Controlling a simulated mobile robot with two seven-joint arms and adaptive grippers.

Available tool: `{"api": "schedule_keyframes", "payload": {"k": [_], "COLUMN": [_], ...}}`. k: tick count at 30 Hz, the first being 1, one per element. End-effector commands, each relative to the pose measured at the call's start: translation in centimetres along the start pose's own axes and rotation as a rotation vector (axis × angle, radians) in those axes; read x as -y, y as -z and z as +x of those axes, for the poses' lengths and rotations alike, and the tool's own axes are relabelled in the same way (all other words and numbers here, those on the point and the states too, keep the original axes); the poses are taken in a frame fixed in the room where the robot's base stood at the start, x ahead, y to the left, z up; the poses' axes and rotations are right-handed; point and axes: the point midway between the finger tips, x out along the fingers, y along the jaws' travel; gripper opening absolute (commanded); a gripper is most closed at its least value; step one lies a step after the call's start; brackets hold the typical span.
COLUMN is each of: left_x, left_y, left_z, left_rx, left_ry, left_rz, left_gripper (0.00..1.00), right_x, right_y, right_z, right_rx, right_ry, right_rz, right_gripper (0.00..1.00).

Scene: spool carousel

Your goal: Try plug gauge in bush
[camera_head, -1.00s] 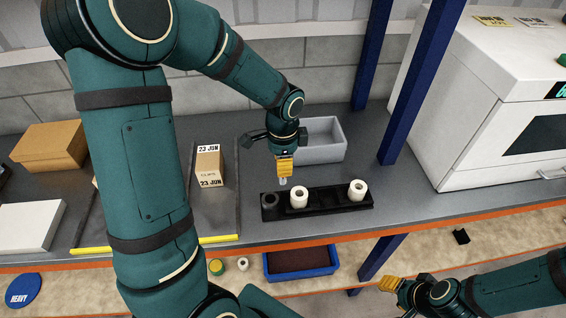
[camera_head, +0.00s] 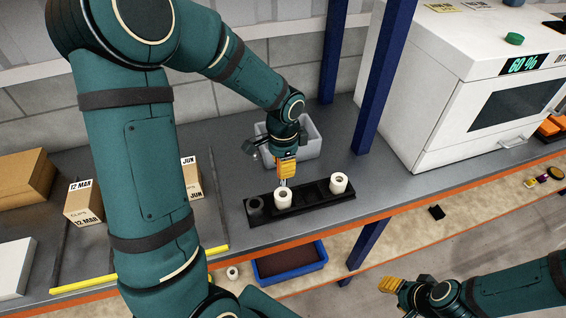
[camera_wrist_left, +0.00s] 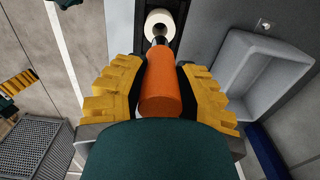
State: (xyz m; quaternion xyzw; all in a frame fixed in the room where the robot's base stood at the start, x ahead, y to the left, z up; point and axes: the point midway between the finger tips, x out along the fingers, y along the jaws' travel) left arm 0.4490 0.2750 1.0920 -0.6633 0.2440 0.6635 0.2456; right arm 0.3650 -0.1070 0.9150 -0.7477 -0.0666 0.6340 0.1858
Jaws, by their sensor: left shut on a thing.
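My left gripper (camera_head: 286,174) is shut on the plug gauge, whose orange handle (camera_wrist_left: 161,85) lies between the yellow fingers in the left wrist view. The gauge's dark narrow end points at a white bush (camera_wrist_left: 160,20) with a round hole. In the head view this bush (camera_head: 283,199) stands upright in a black rack (camera_head: 310,203), and the gauge's tip is right at its top. I cannot tell whether the tip is in the hole. A second white bush (camera_head: 338,183) stands at the rack's right end. My right gripper (camera_head: 390,284) is away at lower right; its jaw opening is unclear.
A dark grey ring (camera_head: 254,206) sits at the rack's left end. A grey bin (camera_head: 303,146) stands just behind. A blue post (camera_head: 385,80) and a white machine (camera_head: 450,90) are to the right. A blue tray (camera_head: 290,264) is below the bench edge.

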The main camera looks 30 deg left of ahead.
Motion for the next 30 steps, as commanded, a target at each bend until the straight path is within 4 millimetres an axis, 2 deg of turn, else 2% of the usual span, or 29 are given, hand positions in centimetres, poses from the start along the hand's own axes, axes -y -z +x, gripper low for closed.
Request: {"api": "schedule_keyframes", "payload": {"k": [30], "left_x": [0.0], "left_y": [0.0], "left_z": [5.4], "left_rx": [0.0], "left_ry": [0.0], "left_rz": [0.0], "left_gripper": [0.0], "right_x": [-1.5], "right_y": [-0.6], "right_z": [4.4], "right_rx": [-0.001], "right_ry": [-0.007], "right_rz": [0.001], "right_gripper": [0.47]}}
